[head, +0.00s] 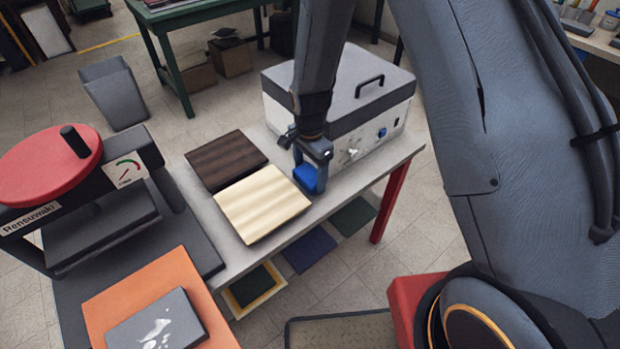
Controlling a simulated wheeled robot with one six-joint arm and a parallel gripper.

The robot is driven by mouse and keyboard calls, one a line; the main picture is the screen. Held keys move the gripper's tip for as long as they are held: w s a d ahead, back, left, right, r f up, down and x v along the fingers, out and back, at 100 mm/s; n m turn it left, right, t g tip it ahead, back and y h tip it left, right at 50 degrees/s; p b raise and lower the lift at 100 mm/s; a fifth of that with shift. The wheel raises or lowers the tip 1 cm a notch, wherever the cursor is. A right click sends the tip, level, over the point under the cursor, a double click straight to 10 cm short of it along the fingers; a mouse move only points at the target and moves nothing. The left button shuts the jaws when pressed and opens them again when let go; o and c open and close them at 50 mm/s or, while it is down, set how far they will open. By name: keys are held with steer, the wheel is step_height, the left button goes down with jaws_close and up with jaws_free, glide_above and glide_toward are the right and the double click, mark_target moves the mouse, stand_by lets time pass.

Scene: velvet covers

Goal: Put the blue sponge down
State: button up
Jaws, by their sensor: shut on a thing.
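The blue sponge (308,178) is in my gripper (311,168), which is shut on it and points down over the grey table (385,158). The sponge is at the right of the cream velvet cover, in front of the grey-lidded machine. I cannot tell whether the sponge touches the table top or hangs a little above it. The upper part of the sponge is partly hidden by the gripper fingers.
A cream cover (262,204) and a dark brown cover (225,159) lie left of my gripper. The grey-lidded machine (345,85) stands close behind it. A red-topped press (80,195) and an orange board (150,290) are at the left. Narrow bare table lies right of the gripper.

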mark_target(310, 181)
steer(key=shift+f, duration=1.4)
steer(key=shift+f, duration=0.3)
